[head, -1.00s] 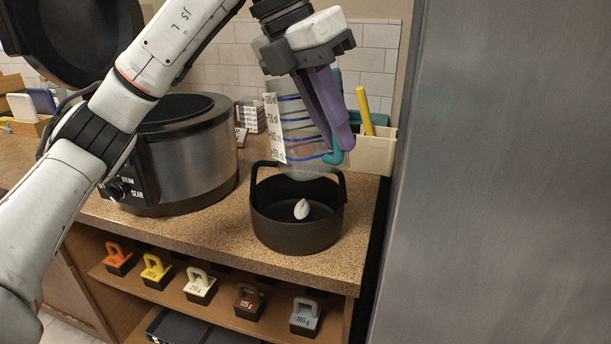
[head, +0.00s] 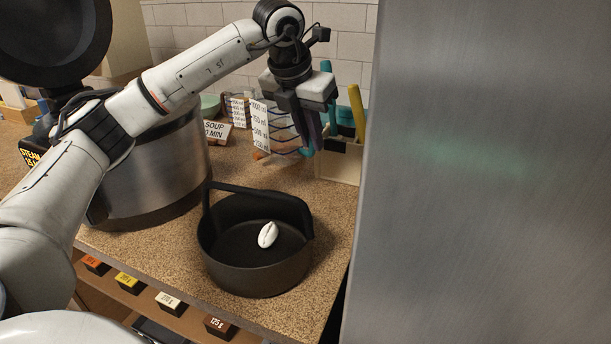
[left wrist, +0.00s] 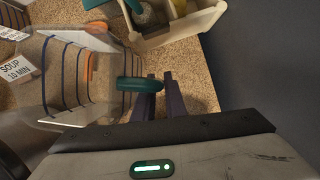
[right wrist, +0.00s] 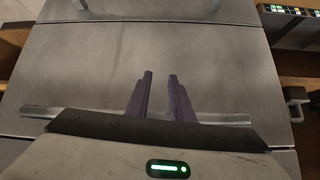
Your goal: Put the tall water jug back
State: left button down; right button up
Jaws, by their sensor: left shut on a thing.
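The tall water jug (head: 281,130) is clear, with blue lines and a white scale strip. It is at the back of the counter, beside a smaller marked clear vessel (head: 238,110). My left gripper (head: 309,138) is shut on its teal handle, which also shows between the fingers in the left wrist view (left wrist: 138,84). The jug (left wrist: 75,75) fills the left of that view. I cannot tell whether its base touches the counter. My right gripper (right wrist: 160,76) shows only in the right wrist view, its fingers apart and empty, before a grey metal surface.
A black pot (head: 255,270) with a raised handle and a white object (head: 268,235) inside stands in front. A large steel cooker (head: 165,170) is at left. A cream utensil bin (head: 340,163) is right of the jug. A grey panel (head: 480,200) bounds the right. A soup sign (head: 216,131) stands behind.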

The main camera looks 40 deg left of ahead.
aim_at(296, 134)
pick_arm(q)
jog(key=f, duration=0.8)
jog(key=shift+s+f, duration=0.25)
jog(key=shift+f, duration=0.15)
jog(key=c, duration=2.2)
grip_release()
jog(key=shift+f, duration=0.15)
jog(key=o, duration=0.4)
jog(key=v, duration=1.2)
jog(key=shift+b, duration=0.3)
